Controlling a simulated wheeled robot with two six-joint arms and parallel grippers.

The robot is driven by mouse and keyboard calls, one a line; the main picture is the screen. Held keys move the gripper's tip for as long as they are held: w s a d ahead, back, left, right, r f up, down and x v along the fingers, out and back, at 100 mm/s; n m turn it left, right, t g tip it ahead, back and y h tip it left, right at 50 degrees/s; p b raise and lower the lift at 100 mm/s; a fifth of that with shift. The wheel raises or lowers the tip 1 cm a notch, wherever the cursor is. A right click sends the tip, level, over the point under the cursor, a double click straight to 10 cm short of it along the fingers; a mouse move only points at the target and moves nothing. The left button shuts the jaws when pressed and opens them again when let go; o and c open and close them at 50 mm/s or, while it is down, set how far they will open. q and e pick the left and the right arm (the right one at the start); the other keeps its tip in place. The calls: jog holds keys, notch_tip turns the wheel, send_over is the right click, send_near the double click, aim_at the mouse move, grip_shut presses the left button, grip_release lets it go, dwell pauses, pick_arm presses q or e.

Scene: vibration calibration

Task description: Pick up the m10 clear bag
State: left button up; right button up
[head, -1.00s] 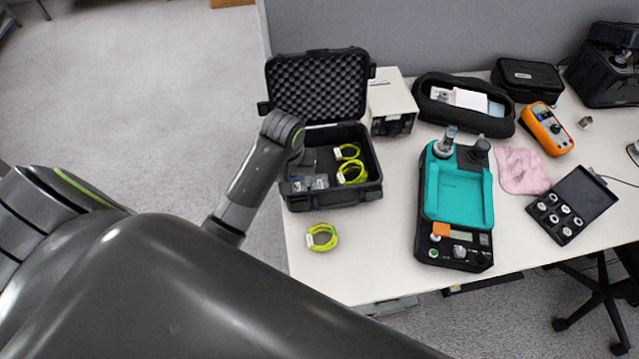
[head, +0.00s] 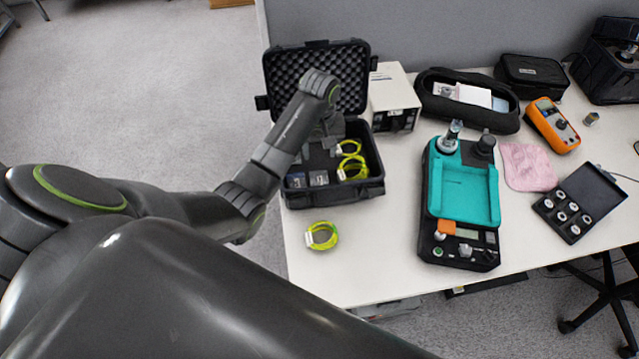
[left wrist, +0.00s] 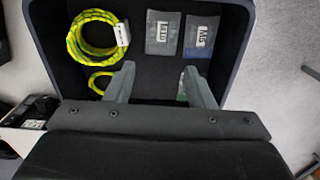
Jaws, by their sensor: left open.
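In the open black case, two small clear bags with dark contents and white labels lie side by side: one bag (left wrist: 163,33) and another bag (left wrist: 201,37). They also show in the head view, at the case's front left (head: 318,178) (head: 296,180). I cannot read surely which label says M10. Part of something greenish and clear (left wrist: 182,90) shows by the right finger, mostly hidden. My left gripper (left wrist: 158,68) is open and empty, pointing down over the case. It also shows in the head view (head: 330,128), partly hidden by its wrist. My right gripper is not in view.
The black case (head: 355,196) has its foam lid (head: 348,75) raised behind my gripper. Yellow-green cable coils (head: 352,168) lie inside its right part; another coil (head: 321,236) lies on the table. A white box (head: 393,98) and a teal-topped device (head: 468,195) stand to the right.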

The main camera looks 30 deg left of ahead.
aim_at(319, 176)
pick_arm(q)
notch_tip(319, 176, down, 10)
jog(key=shift+s+r+p, duration=0.1)
jog(key=shift+s+p, duration=0.05)
jog(key=shift+p, duration=0.3)
jog(key=shift+c, duration=0.4)
jog(key=c, duration=0.6)
jog(key=shift+o, duration=0.2)
